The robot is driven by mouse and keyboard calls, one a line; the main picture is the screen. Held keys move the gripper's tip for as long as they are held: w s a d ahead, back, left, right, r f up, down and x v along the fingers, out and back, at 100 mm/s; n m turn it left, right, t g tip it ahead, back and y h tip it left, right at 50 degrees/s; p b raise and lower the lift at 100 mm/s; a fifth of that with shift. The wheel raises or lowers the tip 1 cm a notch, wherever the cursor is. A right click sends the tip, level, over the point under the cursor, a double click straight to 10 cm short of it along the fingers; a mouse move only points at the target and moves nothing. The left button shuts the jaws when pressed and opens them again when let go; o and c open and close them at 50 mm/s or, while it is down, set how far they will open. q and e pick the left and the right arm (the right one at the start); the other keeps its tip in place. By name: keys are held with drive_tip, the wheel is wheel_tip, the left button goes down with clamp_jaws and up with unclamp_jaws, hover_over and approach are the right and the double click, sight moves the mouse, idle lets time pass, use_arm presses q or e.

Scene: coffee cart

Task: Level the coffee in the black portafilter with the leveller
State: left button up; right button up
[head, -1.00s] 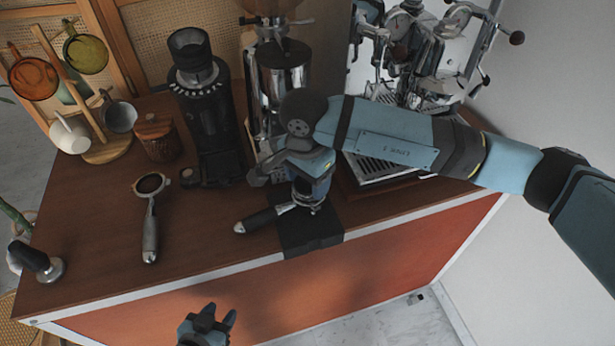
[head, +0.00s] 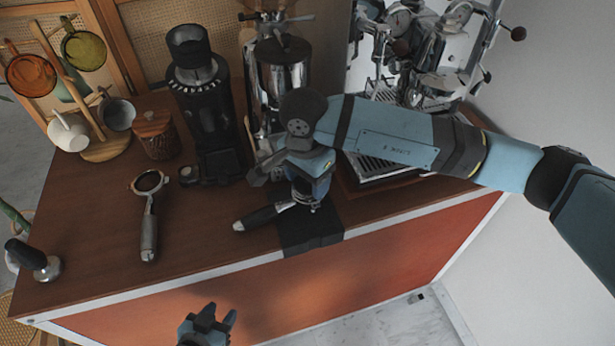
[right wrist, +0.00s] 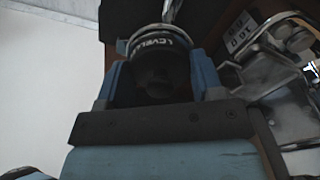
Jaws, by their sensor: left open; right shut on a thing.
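The black portafilter, with a black handle (head: 256,219), rests at the black mat (head: 312,240) near the counter's front edge. Its basket and the coffee in it are hidden under my right gripper (head: 311,192). My right gripper points down and is shut on the leveller, a dark round tool with white lettering, seen between the fingers in the right wrist view (right wrist: 158,62). The leveller is over the portafilter's basket; I cannot tell how far it sits in. My left gripper (head: 220,314) is open and empty, in front of the counter.
A second portafilter (head: 148,215) with a grey handle lies to the left, with dark coffee in it. A tamper (head: 38,262) stands at the far left. Grinders (head: 205,110), a wooden canister (head: 156,135), a cup stand (head: 105,150) and the espresso machine (head: 425,60) line the back.

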use_arm(q)
drive_tip(key=shift+f+b, duration=0.45)
drive_tip(key=shift+f, duration=0.05)
idle(0.7)
drive_tip(key=shift+f, duration=0.15)
